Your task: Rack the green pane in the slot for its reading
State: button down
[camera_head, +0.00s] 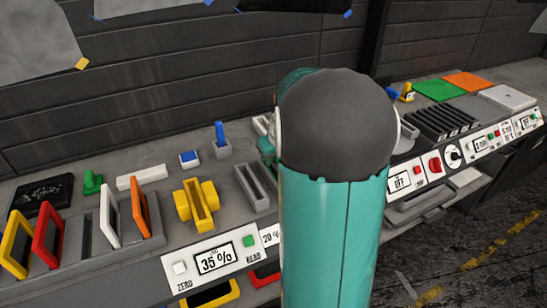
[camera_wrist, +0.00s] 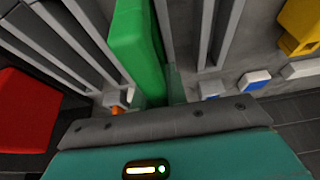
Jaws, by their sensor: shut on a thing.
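The green pane (camera_wrist: 135,45) stands edge-on in the wrist view, between grey slot rails (camera_wrist: 190,35). My gripper (camera_wrist: 155,95) is shut on it; the fingertips are mostly hidden. I cannot tell whether the pane's lower edge is inside a slot. In the head view my teal arm hides the gripper and pane. The meter panel (camera_head: 216,259) there reads 35 %, with a white ZERO button (camera_head: 180,268) and a green READ button (camera_head: 248,240).
Yellow (camera_head: 15,244), red (camera_head: 47,232), white (camera_head: 110,216) and orange (camera_head: 140,207) panes stand in the left rack. A yellow fixture (camera_head: 196,205) stands behind the meter. A black slotted rack (camera_head: 440,122) and flat green (camera_head: 438,89) and orange (camera_head: 466,82) sheets lie right.

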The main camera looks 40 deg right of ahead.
jog(key=c, duration=1.4)
grip_release()
jog(key=shift+f, duration=0.1)
jog(key=v, duration=1.2)
jog(key=s+a+r+n, duration=0.1)
jog(key=a, duration=0.7)
jog(key=s+a+r, duration=0.2)
jog(key=a, duration=0.6)
jog(key=s+a+f+n+t+y, duration=0.1)
jog(key=s+a+f+n, duration=0.1)
jog(key=s+a, duration=0.8)
jog(key=a, duration=0.4)
jog(key=shift+f, duration=0.4)
jog(key=shift+a, duration=0.1)
